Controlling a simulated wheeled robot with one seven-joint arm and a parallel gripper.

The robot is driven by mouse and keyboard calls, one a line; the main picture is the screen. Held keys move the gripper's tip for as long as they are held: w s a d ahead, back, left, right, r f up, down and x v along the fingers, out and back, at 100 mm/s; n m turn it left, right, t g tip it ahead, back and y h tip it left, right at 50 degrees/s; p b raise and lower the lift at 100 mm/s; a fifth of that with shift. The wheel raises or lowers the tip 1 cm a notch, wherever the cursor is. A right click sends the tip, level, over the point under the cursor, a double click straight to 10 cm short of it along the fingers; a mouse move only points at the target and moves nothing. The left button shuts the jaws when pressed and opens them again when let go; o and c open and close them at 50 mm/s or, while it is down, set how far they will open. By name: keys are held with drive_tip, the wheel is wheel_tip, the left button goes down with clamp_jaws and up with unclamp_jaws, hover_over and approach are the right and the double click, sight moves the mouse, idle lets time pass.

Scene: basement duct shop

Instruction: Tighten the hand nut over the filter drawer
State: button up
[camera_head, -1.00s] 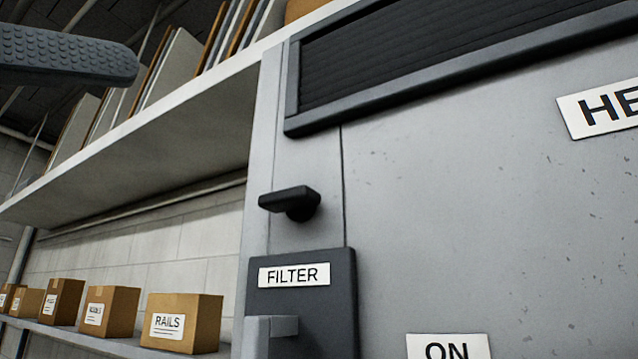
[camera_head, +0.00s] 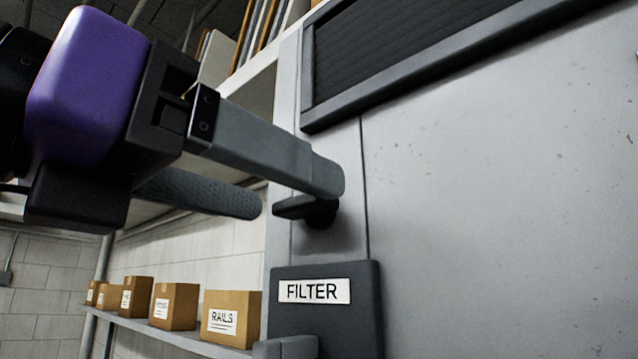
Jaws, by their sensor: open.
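The hand nut (camera_head: 318,213) is a black knob with a flat bar handle, on the grey cabinet front. It sits above the filter drawer (camera_head: 366,312), a dark panel with a white FILTER label. My gripper (camera_head: 296,196) reaches in from the left with its two grey fingers spread apart. The nearer finger's tip overlaps the upper part of the nut in the picture and hides some of it. The farther finger's tip is to the left of the nut's bar end. I cannot tell whether either finger touches the nut.
A louvred vent (camera_head: 400,50) with a raised dark frame is above the nut. A handle block (camera_head: 286,347) sticks out at the drawer's lower left. At left, a shelf (camera_head: 180,336) carries several cardboard boxes (camera_head: 231,318). The cabinet face to the right is clear.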

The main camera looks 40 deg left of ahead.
drive_tip(key=shift+w, duration=0.65)
drive_tip(key=c, duration=1.4)
drive_tip(key=shift+o, duration=0.2)
